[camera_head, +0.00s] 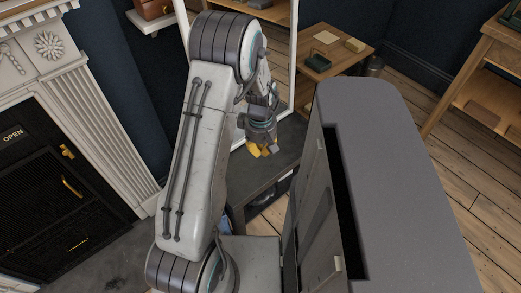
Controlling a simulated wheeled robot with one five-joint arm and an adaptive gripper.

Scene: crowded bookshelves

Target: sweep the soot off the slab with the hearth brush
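A dark grey slab (128,262) lies on the floor in front of the fireplace at the lower left, partly hidden by my arm. Any soot on it is too faint to tell from the slab's own dark colour. I do not see a hearth brush that I can make out. My gripper (262,150), with yellow fingertips, points down above a low dark table in the middle, to the right of the slab and apart from it. The fingers are small and partly turned away, so I cannot tell whether they are open or hold anything.
The black fireplace (62,180) with brass handles has a white carved surround (105,125). A low dark table (262,180) stands under my gripper. A wooden table (335,62) with small blocks is behind it. Another wooden table (485,75) stands right. Plank floor (440,165) is clear between.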

